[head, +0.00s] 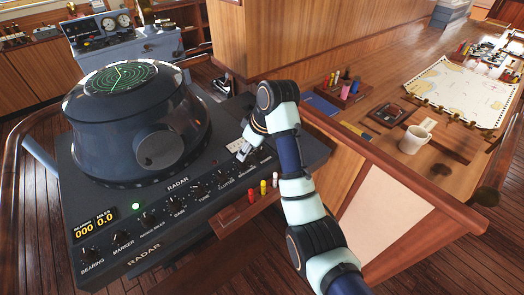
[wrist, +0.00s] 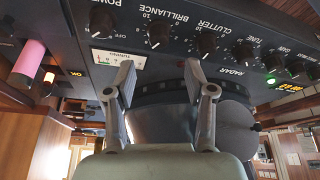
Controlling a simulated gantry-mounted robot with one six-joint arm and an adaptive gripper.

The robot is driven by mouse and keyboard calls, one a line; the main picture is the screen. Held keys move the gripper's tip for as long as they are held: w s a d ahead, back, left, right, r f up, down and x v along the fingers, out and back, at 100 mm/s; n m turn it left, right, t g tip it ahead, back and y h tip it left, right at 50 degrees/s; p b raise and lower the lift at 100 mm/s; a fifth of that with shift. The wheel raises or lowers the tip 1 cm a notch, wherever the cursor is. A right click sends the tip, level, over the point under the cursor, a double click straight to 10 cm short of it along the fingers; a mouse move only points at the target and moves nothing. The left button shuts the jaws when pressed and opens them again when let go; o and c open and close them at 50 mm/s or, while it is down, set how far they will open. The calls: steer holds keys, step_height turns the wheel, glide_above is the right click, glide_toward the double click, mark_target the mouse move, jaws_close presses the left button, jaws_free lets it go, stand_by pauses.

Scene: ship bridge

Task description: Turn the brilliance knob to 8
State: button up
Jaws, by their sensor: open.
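The brilliance knob (wrist: 158,33) is a small dark knob with a printed number scale, on the black radar panel in the wrist view, which shows the panel turned over. Its pointer setting is too small to read. My gripper (wrist: 160,76) is open and empty, with one finger on each side below the knob in that view and apart from it. In the head view my gripper (head: 241,148) is over the right part of the radar console (head: 120,232), near the end of the knob row, and partly hides the panel there.
The power knob (wrist: 102,20) and clutter knob (wrist: 206,43) stand close on either side of the brilliance knob. The large round radar display (head: 135,115) rises behind the knob row. A wooden chart table (head: 375,125) with a white mug (head: 414,139) stands to the right.

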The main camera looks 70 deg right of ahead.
mark_target(242, 163)
steer(key=p+x, duration=0.1)
steer(key=x, duration=0.6)
steer(key=shift+d+f+p, duration=0.1)
steer(key=shift+f+p, duration=0.25)
steer(key=shift+p, duration=0.05)
jaws_close()
steer(key=shift+m, duration=0.4)
steer(key=m+h, duration=0.1)
steer(key=m, duration=0.1)
steer(key=m+g, duration=0.1)
steer(key=m, duration=0.1)
steer(key=shift+w+m+h, duration=0.1)
steer(key=shift+m+h, duration=0.2)
steer(key=shift+h, duration=0.1)
steer(key=m, duration=0.2)
steer(key=m+g+h, duration=0.1)
steer(key=m, duration=0.2)
steer(key=shift+w+g, duration=0.1)
steer(key=shift+g, duration=0.2)
steer(key=shift+m, duration=0.3)
